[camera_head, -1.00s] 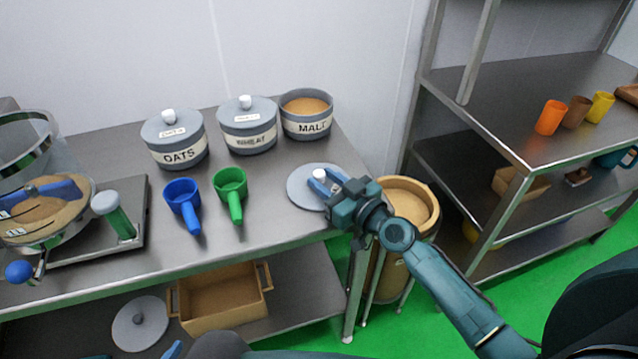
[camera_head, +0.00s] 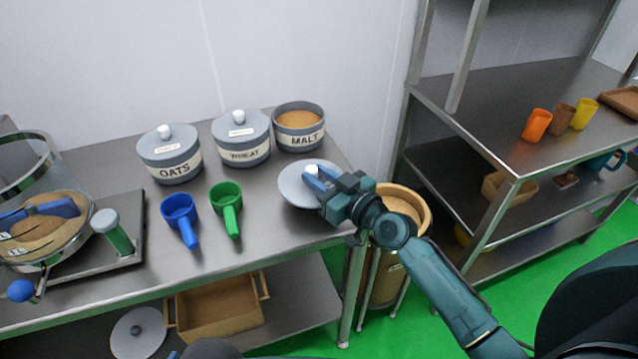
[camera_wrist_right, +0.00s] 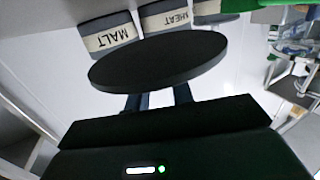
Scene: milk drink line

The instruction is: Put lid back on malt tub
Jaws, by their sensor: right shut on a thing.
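The open malt tub (camera_head: 299,128), grey with a "MALT" label and tan powder inside, stands at the back right of the steel table. My right gripper (camera_head: 313,178) is shut on the white knob of the round grey lid (camera_head: 292,187), in front of the malt tub. In the right wrist view the lid (camera_wrist_right: 160,60) is a dark disc held in the fingers (camera_wrist_right: 158,101), with the malt tub (camera_wrist_right: 108,38) beyond it. The lid appears raised above the table. A blue left-side piece near the mixer is unclear; I cannot make out my left gripper.
Lidded oats (camera_head: 170,156) and wheat (camera_head: 242,140) tubs stand left of the malt tub. Blue (camera_head: 181,215) and green (camera_head: 226,205) scoops lie in front of them. A scale with a bowl (camera_head: 42,225) is at left. A tan bin (camera_head: 398,205) stands beside the table's right edge.

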